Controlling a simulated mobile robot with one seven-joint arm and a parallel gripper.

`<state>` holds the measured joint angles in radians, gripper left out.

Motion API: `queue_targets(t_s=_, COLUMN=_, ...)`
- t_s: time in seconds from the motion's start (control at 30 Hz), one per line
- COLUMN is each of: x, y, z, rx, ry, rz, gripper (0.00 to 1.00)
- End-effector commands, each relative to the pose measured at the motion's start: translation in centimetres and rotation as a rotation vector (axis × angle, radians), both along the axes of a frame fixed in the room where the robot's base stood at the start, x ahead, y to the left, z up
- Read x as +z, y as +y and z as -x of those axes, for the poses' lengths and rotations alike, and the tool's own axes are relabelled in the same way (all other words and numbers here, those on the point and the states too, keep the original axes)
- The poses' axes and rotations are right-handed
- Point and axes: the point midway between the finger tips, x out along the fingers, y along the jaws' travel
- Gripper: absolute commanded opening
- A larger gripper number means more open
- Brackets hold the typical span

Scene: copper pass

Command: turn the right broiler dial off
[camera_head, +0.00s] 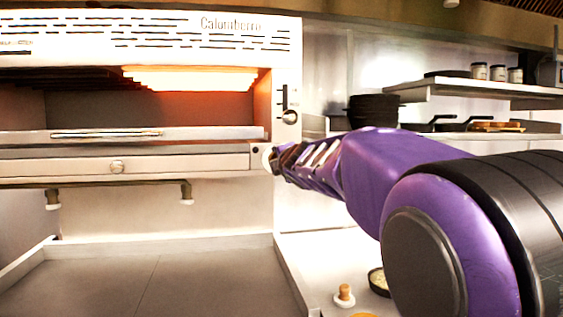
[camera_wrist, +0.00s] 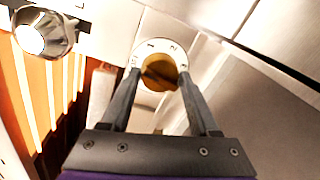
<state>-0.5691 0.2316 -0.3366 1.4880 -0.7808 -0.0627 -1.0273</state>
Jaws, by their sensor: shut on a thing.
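The broiler (camera_head: 150,150) fills the left of the head view, and the right part of its upper element (camera_head: 190,80) glows bright. The right broiler dial (camera_head: 267,157) is at the right end of the lower front panel, mostly hidden behind my gripper (camera_head: 276,158). In the wrist view, the dial has a white, marked round plate and a brass-coloured knob (camera_wrist: 159,67). My gripper (camera_wrist: 159,76) is shut on this knob, with one finger on each side. The knob's exact angle is hard to read.
A silver knob (camera_head: 290,117) sits just above the dial, near a vertical slot; it also shows in the wrist view (camera_wrist: 43,33). Black pans (camera_head: 373,110) and a shelf (camera_head: 470,87) stand to the right.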

Motion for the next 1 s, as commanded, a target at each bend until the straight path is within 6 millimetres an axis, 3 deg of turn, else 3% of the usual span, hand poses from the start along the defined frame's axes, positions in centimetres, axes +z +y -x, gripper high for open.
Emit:
queue_targets(t_s=0.4, x=0.50, y=0.08, z=0.05, rx=0.002, ry=-0.053, rz=0.153, gripper=0.06)
queue_targets(t_s=0.9, x=0.57, y=0.09, z=0.05, rx=0.002, ry=-0.059, rz=0.167, gripper=0.06)
queue_targets(t_s=0.93, x=0.57, y=0.08, z=0.06, rx=0.002, ry=-0.059, rz=0.167, gripper=0.65)
queue_targets(t_s=1.0, x=0.55, y=0.08, z=0.06, rx=0.002, ry=-0.059, rz=0.167, gripper=0.78)
